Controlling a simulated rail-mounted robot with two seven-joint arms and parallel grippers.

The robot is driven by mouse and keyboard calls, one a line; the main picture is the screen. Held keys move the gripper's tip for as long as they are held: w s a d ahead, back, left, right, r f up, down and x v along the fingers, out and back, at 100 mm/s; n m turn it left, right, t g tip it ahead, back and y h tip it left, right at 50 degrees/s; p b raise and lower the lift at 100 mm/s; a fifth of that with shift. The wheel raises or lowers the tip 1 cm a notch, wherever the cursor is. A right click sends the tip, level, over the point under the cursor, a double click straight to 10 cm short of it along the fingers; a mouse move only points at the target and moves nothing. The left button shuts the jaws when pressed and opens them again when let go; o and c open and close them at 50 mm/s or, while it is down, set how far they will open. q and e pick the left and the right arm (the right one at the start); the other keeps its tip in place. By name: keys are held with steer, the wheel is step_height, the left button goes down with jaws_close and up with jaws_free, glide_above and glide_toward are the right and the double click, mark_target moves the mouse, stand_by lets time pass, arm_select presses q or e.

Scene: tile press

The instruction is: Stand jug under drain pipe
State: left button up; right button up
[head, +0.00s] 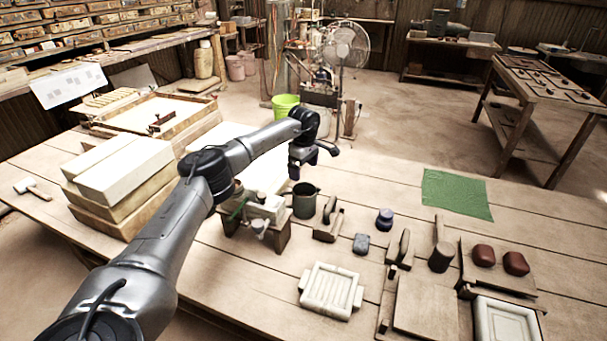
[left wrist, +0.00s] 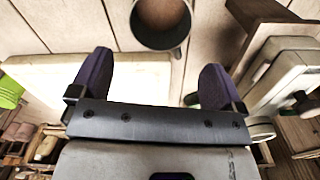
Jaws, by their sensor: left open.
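A dark grey-green jug (head: 305,201) stands upright on the table, just right of a small pale device on a wooden stand (head: 256,212). A pale spout-like part (head: 259,226) hangs at the device's front; I cannot tell for sure that it is the drain pipe. My left gripper (head: 312,160) is open and empty, above and behind the jug. In the left wrist view, the open fingers (left wrist: 156,72) point toward the jug (left wrist: 160,22), whose round mouth and handle show at the top, apart from the fingers. The device shows there at the right (left wrist: 288,72). My right gripper is out of view.
A stack of pale slabs (head: 125,172) stands at the left. Right of the jug are wooden tools, a blue jar (head: 384,219), a blue-grey block (head: 361,244) and a white tile mould (head: 331,290). A green cloth (head: 455,193) lies at the back right, with bare table around it.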

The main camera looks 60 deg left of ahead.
arm_select(q)
steer(key=shift+r, duration=0.25)
steer(key=shift+c, duration=1.1)
